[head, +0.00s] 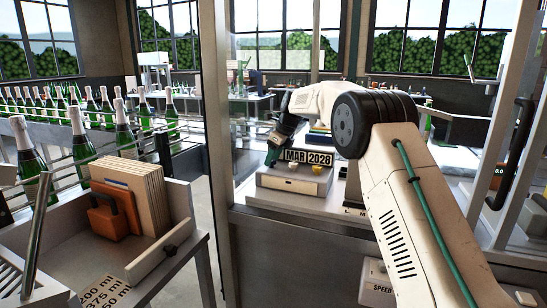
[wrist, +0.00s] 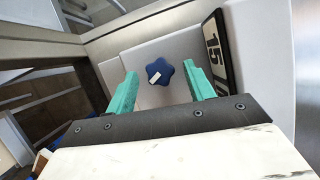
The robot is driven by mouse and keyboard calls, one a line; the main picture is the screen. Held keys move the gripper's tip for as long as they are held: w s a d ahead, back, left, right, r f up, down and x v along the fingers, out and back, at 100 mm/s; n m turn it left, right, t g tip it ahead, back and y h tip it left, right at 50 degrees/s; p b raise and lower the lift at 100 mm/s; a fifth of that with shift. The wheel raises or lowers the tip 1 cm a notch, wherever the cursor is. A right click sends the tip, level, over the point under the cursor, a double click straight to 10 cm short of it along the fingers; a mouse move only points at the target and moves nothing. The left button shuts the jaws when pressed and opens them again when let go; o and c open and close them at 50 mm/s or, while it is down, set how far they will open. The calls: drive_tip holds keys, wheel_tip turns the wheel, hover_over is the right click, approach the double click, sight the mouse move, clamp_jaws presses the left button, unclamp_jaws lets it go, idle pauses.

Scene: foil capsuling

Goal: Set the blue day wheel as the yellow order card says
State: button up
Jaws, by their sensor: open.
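The blue day wheel (wrist: 159,72) shows in the wrist view as a lobed knob with a white mark, on a light grey panel. My gripper (wrist: 161,78) is open, with one teal finger on each side of the wheel in the picture. The fingers look apart from it; how far the tips are from the panel is hard to tell. In the head view my gripper (head: 271,153) is left of the MAR 2028 display (head: 309,157) and hides the wheel. I cannot make out the yellow order card.
The display stands on a grey machine box (head: 290,181) with small yellowish knobs below the plates. A glass guard with posts frames the station. At left are a bottle conveyor (head: 122,130) and a bench with an orange case (head: 112,212) and boards.

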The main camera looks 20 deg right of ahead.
drive_tip(key=c, duration=1)
drive_tip(key=shift+n, duration=0.3)
drive_tip(key=n, duration=0.2)
drive_tip(key=n+g, duration=0.1)
drive_tip(key=n, duration=0.1)
drive_tip(key=shift+w+d+f+g+y, duration=0.1)
drive_tip(key=shift+w+d+g+y, duration=0.1)
drive_tip(key=shift+g+y, duration=0.15)
drive_tip(key=shift+w+n+g, duration=0.15)
drive_tip(key=shift+n+g, duration=0.6)
drive_tip(key=shift+n, duration=1.35)
